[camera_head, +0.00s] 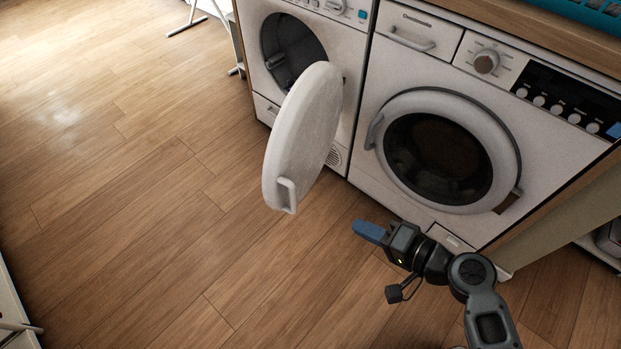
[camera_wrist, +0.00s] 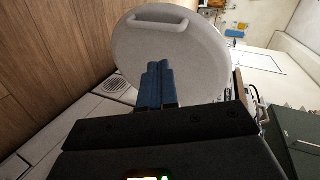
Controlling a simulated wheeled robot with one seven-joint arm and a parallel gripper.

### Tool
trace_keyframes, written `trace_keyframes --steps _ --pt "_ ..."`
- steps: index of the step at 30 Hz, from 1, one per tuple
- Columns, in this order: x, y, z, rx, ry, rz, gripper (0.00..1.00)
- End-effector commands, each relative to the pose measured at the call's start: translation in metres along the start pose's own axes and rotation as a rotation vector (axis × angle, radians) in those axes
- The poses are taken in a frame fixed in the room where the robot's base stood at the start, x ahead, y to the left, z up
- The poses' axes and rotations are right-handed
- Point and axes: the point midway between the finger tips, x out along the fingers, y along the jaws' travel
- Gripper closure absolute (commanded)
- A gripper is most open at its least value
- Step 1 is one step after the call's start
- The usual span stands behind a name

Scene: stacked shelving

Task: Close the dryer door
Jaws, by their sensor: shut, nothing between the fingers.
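The dryer (camera_head: 348,75) is the white machine at the top middle of the head view. Its round white door (camera_head: 305,130) stands wide open, swung out over the floor, with a handle (camera_head: 287,194) at its lower free edge. The dark drum opening (camera_head: 290,50) shows behind it. My gripper (camera_head: 368,231) has blue fingers, shut and empty, to the right of and below the door's free edge, apart from it in the head view. In the wrist view the door (camera_wrist: 170,55) fills the upper middle beyond the shut fingers (camera_wrist: 159,68), with its handle at the top.
A washing machine (camera_head: 365,165) with a closed round door (camera_head: 440,155) stands directly right of the dryer. A wooden counter (camera_head: 540,35) runs above it. Open wooden floor (camera_head: 140,190) lies left and in front. A white rack's legs (camera_head: 187,25) stand at the top left.

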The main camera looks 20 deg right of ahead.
Motion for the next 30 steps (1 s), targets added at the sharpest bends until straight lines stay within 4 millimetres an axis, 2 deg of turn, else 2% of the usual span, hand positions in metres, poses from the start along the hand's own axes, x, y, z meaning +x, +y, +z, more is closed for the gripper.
trace_keyframes --steps 1,4,9,12,17,20,30 --pt "0.022 0.010 -0.013 0.032 -0.026 -0.065 1.00" --pt "0.044 0.001 -0.035 0.086 -0.087 -0.186 1.00" --pt "0.059 -0.017 -0.063 0.130 -0.163 -0.341 1.00" --pt "0.060 -0.025 -0.070 0.138 -0.187 -0.386 1.00" --pt "0.067 -0.033 -0.072 0.141 -0.198 -0.405 1.00" --pt "0.078 -0.038 -0.069 0.140 -0.199 -0.404 1.00" --pt "0.138 -0.063 -0.059 0.140 -0.197 -0.402 1.00"
